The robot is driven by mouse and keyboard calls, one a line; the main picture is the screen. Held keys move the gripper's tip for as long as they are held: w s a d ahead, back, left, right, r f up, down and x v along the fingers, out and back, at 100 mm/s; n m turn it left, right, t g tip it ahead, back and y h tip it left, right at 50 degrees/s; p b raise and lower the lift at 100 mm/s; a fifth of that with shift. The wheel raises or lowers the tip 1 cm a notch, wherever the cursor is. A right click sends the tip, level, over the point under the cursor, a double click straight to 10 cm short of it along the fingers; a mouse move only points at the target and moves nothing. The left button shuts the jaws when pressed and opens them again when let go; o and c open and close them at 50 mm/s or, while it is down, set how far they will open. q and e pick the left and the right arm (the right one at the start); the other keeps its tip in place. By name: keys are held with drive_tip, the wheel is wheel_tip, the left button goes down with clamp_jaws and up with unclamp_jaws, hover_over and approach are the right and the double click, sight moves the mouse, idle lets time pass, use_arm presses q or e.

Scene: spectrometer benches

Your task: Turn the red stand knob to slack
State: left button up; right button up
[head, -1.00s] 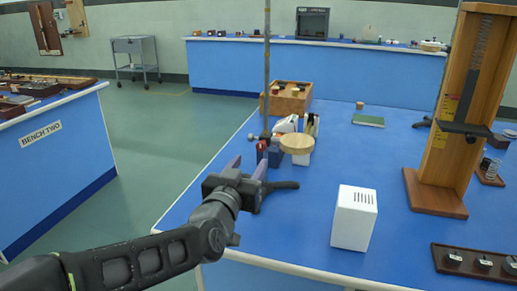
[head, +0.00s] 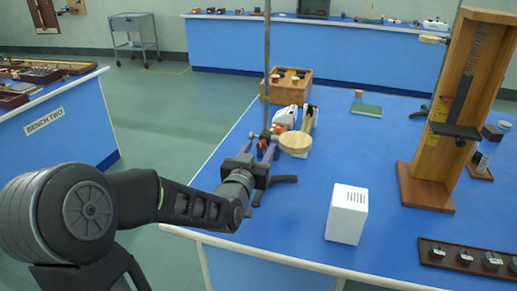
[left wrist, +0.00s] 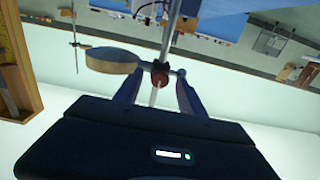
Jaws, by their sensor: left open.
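The red stand knob (head: 262,144) sits low on the thin upright metal rod (head: 267,70) of a stand on the blue bench. My left gripper (head: 260,148) is at the knob, its two purple fingers spread. In the left wrist view the red knob (left wrist: 160,79) lies between the tips of my open left gripper (left wrist: 160,84), with the rod (left wrist: 170,35) running past it. I cannot tell whether either finger touches the knob. My right gripper is not in view.
A round wooden disc (head: 295,141) stands close right of the knob. Behind it is a wooden box (head: 288,91). A white box (head: 347,214) and a tall wooden scale stand (head: 427,186) are to the right.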

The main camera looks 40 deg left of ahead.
use_arm(q)
drive_tip(key=shift+c, duration=0.5)
clamp_jaws()
